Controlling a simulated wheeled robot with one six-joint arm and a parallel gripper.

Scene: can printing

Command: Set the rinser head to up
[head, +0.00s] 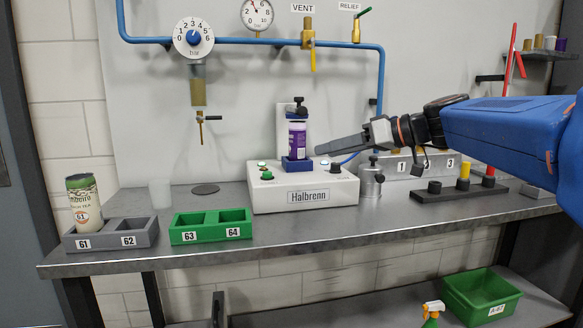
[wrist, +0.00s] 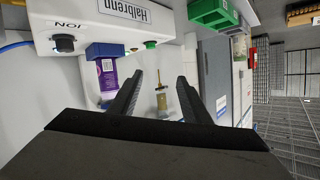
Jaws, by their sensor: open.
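The rinser head, as I take it, is the small dark blue and black piece with a round knob (head: 298,107) on the upright post of the white Halbrenn unit (head: 270,190). It sits low, right above a purple can (head: 297,138); I cannot tell whether they touch. The can stands upright in a blue holder (head: 296,165). My gripper (head: 317,149) is open and empty, pointing left, near the right side of the can in the head view. In the wrist view the fingers (wrist: 159,76) are apart and the purple can (wrist: 107,78) is left of them.
A metal canister (head: 370,178) stands right of the unit, below my arm. A brass tap (head: 201,125) hangs at left. A grey rack (head: 110,235) holds a can; a green rack (head: 210,228) is empty. The counter's front strip is clear.

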